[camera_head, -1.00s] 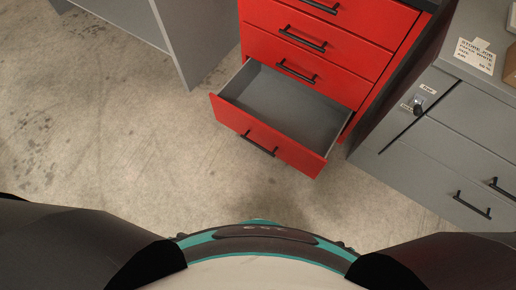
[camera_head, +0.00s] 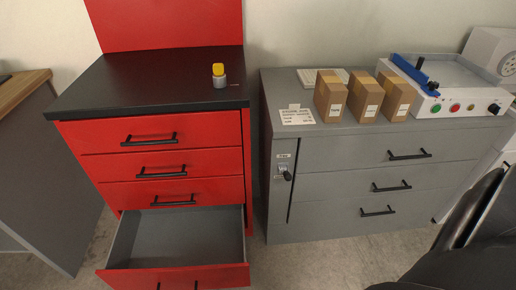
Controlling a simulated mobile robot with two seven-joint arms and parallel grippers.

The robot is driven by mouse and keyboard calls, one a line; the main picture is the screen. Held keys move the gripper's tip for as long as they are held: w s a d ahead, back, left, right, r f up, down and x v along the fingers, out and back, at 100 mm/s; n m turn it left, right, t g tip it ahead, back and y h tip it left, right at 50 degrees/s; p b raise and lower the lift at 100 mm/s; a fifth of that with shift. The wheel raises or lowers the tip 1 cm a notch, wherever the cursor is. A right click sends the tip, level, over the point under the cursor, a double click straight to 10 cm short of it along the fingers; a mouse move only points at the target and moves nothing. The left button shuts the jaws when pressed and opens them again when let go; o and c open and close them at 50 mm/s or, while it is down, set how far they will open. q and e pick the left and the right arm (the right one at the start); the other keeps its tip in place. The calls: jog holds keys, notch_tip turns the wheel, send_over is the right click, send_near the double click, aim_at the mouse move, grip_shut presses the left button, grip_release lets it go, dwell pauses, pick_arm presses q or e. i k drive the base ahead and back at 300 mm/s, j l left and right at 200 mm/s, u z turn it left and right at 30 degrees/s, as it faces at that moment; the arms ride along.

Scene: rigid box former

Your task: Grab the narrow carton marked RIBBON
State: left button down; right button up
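Three narrow brown cartons stand upright in a row on top of the grey cabinet (camera_head: 275,90): a left carton (camera_head: 328,92), a middle carton (camera_head: 363,93) and a right carton (camera_head: 397,97). Each has a small white label low on its front side. The print is too small to read, so I cannot tell which one is marked RIBBON. Neither of my grippers is in view. Only a dark part of my own body shows at the lower right.
The red cabinet's bottom drawer (camera_head: 180,240) is pulled out and empty. A yellow-topped object (camera_head: 219,76) stands on its black top. A sign card (camera_head: 297,115), a keyboard-like white item (camera_head: 322,76) and a blue-barred machine (camera_head: 450,90) are on the grey cabinet.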

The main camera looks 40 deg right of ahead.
aim_at(399, 97)
jog(key=z, duration=2.15)
